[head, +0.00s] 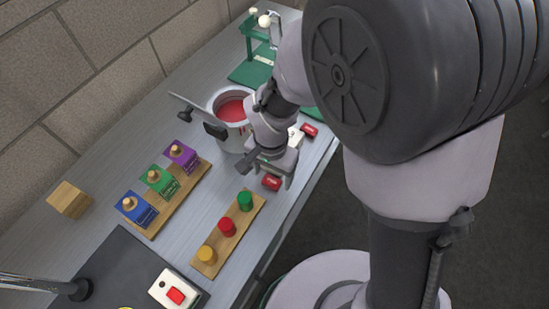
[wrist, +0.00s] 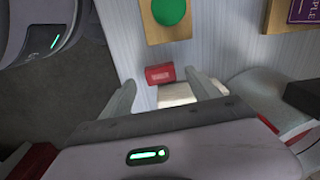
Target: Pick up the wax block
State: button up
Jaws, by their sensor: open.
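My gripper (head: 268,172) is open, pointing down over the bench to the right of the wax pot. In the wrist view my gripper (wrist: 160,79) has its fingers apart. A small red block (wrist: 160,74) with a pale label lies between the fingertips in that picture; contact cannot be told. The same red block shows in the head view (head: 271,183), just below the fingers. A cream block-like thing (wrist: 175,95) lies right behind it, partly hidden by my gripper. A second red block (head: 309,130) lies near the bench edge. The frames do not make clear which is the wax block.
The pot (head: 229,100) of red wax stands close left of my gripper. A wooden strip (head: 215,243) with yellow, red and green caps lies in front. Blue, green and purple boxes stand on another board (head: 205,180). A green stand (head: 251,73) is behind. The bench's right edge is near.

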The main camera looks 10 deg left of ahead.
notch_tip(320, 180, down, 3)
jog(key=shift+r, duration=0.3)
jog(key=shift+c, duration=0.9)
jog(key=c, duration=1.2)
notch_tip(320, 180, up, 4)
jog(key=p, duration=0.2)
jog(key=shift+p, duration=0.4)
jog(key=shift+c, duration=0.2)
jog(key=s+d+r+b, duration=0.1)
jog(key=s+d+b, duration=0.9)
jog(key=s+d, duration=0.1)
jog(key=shift+s+b, duration=0.2)
jog(key=shift+b, duration=0.2)
